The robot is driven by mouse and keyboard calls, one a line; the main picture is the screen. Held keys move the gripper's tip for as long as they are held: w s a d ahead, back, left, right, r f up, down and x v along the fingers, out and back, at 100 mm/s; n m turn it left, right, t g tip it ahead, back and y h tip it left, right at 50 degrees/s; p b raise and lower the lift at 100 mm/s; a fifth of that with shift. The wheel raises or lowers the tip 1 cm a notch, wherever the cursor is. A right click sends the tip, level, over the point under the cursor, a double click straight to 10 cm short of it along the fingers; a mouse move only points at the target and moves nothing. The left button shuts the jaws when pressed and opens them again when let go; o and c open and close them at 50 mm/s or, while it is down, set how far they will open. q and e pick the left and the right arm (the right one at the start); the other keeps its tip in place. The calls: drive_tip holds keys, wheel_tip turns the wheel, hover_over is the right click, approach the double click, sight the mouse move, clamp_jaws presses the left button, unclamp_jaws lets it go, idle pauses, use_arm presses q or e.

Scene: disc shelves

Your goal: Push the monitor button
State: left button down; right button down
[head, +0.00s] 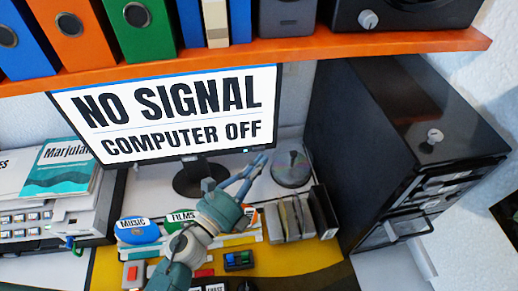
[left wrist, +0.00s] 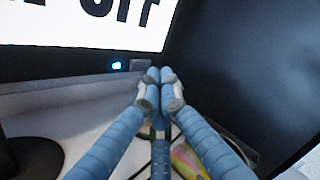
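The monitor (head: 180,113) stands at the back of the desk, its screen reading "NO SIGNAL COMPUTER OFF". In the left wrist view, the lower right of the monitor bezel (left wrist: 60,73) carries a lit cyan spot (left wrist: 117,66) and a small grey button (left wrist: 138,64) beside it. My left gripper (head: 262,158) reaches to just below the monitor's lower right corner. In the left wrist view, its fingertips (left wrist: 158,80) are together and empty, close below and right of the grey button. I cannot tell whether they touch the bezel. My right gripper is not in view.
A black computer tower (head: 365,150) stands to the right. A disc spindle (head: 291,169) and a row of cases (head: 300,215) lie between tower and gripper. An orange shelf (head: 280,50) with binders hangs above. Labelled disc dividers (head: 138,231) stand in front.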

use_arm(q)
drive_tip(key=shift+w, duration=0.45)
drive_tip(key=shift+w+a, duration=0.15)
drive_tip(key=shift+w, duration=0.2)
idle(0.6)
idle(0.4)
drive_tip(key=shift+s, duration=0.8)
drive_tip(key=shift+d, duration=0.2)
drive_tip(key=shift+s+d+b, duration=0.25)
drive_tip(key=shift+s, duration=1)
drive_tip(key=shift+s+d+b, duration=0.2)
drive_tip(key=shift+s+b, duration=0.05)
drive_tip(key=shift+s, duration=0.95)
